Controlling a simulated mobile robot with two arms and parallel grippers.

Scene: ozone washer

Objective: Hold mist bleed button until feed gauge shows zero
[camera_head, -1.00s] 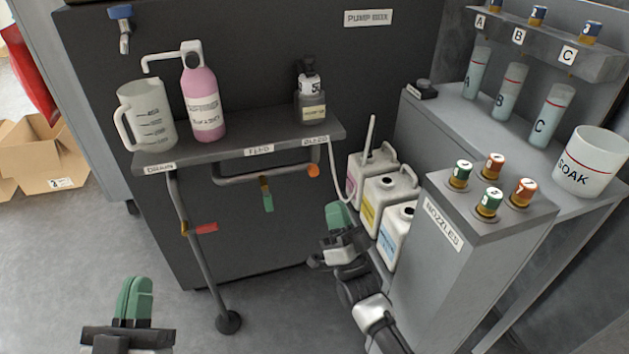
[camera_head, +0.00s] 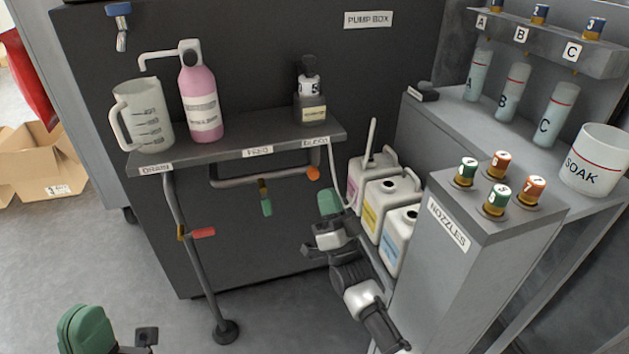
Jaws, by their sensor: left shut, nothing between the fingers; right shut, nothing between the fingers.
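A small orange round knob (camera_head: 313,172) sits at the end of the pipe under the shelf label that seems to read BLEED (camera_head: 316,141); I cannot tell for sure that it is the mist bleed button. A small dark bottle-like unit (camera_head: 311,107) with a pale marked band stands on the shelf above; no gauge reading is legible. My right gripper (camera_head: 329,202), green-tipped and shut, is below the orange knob, apart from it in the picture, beside the white jugs. My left gripper (camera_head: 86,328), green-tipped and shut, is low at the left, over the floor.
The shelf (camera_head: 230,155) holds a measuring jug (camera_head: 146,120) and a pink bottle (camera_head: 200,105). A green-handled valve (camera_head: 266,207) and a red-handled valve (camera_head: 203,232) hang below. White jugs (camera_head: 396,240) and the NOZZLES cabinet (camera_head: 450,270) crowd the right.

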